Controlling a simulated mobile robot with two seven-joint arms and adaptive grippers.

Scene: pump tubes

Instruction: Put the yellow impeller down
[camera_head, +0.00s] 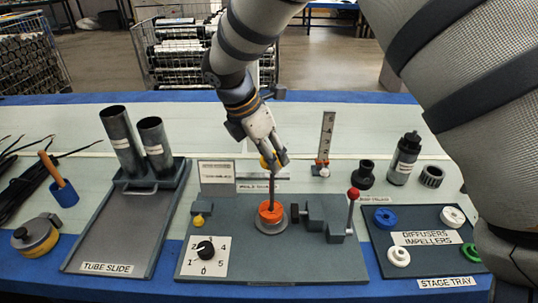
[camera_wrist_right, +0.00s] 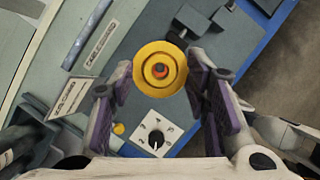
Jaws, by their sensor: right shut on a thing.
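The yellow impeller (camera_head: 266,162) is small in the head view, partly hidden by the fingers. My right gripper (camera_head: 273,157) is shut on it, above the grey fixture board (camera_head: 320,264). In the right wrist view the impeller (camera_wrist_right: 143,68) is a round yellow ring between the fingers of my right gripper (camera_wrist_right: 160,82). A dark upright shaft (camera_head: 278,188) stands below the gripper, with an orange part (camera_head: 270,211) around its foot. Orange and a dark tip show through the impeller's hole; whether the shaft is inside it I cannot tell. My left gripper is not in view.
The stage tray (camera_head: 470,262) at right holds blue (camera_head: 385,217), white (camera_head: 398,257) and green rings. A red-knobbed lever (camera_head: 351,212) stands right of the shaft, a ruler stand (camera_head: 325,140) behind. The tube slide (camera_head: 118,232) with two grey tubes is at left.

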